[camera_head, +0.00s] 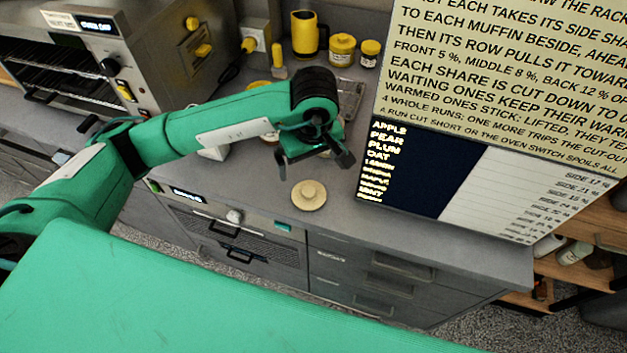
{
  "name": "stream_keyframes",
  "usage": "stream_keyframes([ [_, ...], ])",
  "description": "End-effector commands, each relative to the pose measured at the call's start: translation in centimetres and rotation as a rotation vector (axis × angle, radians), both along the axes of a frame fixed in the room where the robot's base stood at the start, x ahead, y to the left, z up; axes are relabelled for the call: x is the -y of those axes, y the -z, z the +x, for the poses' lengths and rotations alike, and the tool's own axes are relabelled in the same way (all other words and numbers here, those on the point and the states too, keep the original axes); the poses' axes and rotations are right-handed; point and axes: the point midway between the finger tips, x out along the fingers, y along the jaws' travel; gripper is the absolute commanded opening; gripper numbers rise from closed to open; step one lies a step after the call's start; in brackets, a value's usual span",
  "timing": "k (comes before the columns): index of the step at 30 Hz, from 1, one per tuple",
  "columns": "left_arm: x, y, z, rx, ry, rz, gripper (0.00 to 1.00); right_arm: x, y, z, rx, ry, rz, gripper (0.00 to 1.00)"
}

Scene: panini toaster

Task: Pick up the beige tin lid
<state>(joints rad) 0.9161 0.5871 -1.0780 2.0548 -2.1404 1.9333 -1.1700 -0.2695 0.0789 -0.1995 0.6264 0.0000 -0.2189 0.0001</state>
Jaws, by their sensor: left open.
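The beige tin lid (309,195) is a round disc with a small raised knob. It lies on the grey counter (270,215) near its front edge, in the middle of the head view. My left gripper (314,173) is open and empty. It is above and just behind the lid in the picture, with its fingers pointing down and spread. I see no contact between the fingers and the lid. My right gripper is not in view.
A large text board (500,80) stands on the counter to the right. A steel toaster oven (150,60) is at the back left. A yellow mug (305,35) and yellow-lidded jars (342,50) stand at the back. Counter around the lid is clear.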

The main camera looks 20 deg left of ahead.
Motion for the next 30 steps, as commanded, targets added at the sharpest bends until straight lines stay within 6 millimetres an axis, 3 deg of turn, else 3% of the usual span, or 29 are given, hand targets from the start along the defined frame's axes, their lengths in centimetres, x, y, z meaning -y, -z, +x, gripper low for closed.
stream_keyframes([
  [6, -0.3, 3.8, 0.1, -0.009, -0.004, -0.001, 1.00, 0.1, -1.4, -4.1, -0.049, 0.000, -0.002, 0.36],
  [10, -0.4, 6.1, 0.4, -0.007, -0.003, -0.001, 1.00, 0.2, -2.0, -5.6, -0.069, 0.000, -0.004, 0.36],
  [13, -0.5, 7.3, 0.5, -0.006, -0.001, -0.003, 1.00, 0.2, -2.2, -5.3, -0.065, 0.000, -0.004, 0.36],
  [21, -0.4, 9.0, 0.7, -0.009, -0.002, -0.003, 1.00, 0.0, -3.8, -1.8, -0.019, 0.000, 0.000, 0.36],
  [30, -0.4, 12.7, 1.3, -0.006, -0.002, -0.004, 1.00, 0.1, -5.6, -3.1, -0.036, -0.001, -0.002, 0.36],
])
